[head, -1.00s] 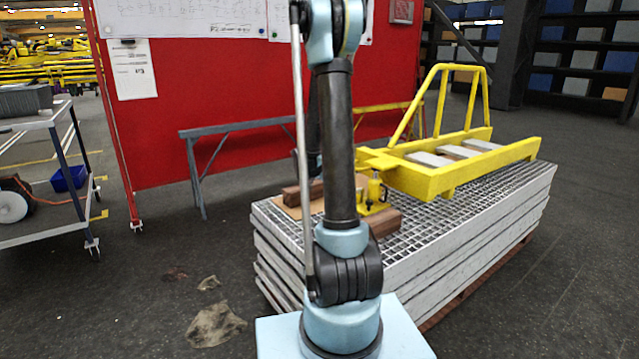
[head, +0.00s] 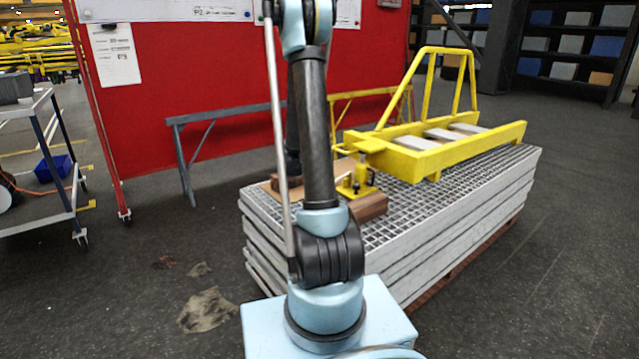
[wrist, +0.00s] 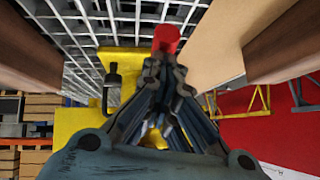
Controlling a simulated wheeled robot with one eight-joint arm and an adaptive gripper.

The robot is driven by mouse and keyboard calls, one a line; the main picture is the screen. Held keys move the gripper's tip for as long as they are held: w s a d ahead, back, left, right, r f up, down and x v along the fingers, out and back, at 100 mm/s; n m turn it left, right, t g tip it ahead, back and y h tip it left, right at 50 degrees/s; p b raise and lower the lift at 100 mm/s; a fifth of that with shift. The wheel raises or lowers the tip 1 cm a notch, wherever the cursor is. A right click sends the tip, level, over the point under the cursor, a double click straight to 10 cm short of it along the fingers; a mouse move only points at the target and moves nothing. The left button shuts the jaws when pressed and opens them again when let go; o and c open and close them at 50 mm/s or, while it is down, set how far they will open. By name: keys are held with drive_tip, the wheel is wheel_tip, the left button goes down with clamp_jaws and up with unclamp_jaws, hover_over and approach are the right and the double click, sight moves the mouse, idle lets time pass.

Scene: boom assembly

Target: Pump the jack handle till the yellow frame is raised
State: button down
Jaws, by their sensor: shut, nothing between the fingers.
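The yellow frame (head: 443,152) with an upright hoop lies over the stack of gratings, its near left end close to the yellow jack (head: 360,180). The jack sits by brown wooden blocks (head: 370,207). My arm hides the gripper in the head view.
The stack of gratings (head: 400,262) stands in front on a pallet. A grey trestle (head: 182,160) and a red panel (head: 180,85) are behind. A trolley (head: 50,205) stands at left. Wooden blocks (wrist: 22,50) flank the gripper. The floor at right is clear.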

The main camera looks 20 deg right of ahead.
drive_tip(key=shift+s+r, duration=0.15)
drive_tip(key=shift+r, duration=0.25)
drive_tip(key=v, duration=1.2)
drive_tip(key=shift+s+a, duration=0.2)
drive_tip(key=shift+a, duration=0.05)
idle(0.4)
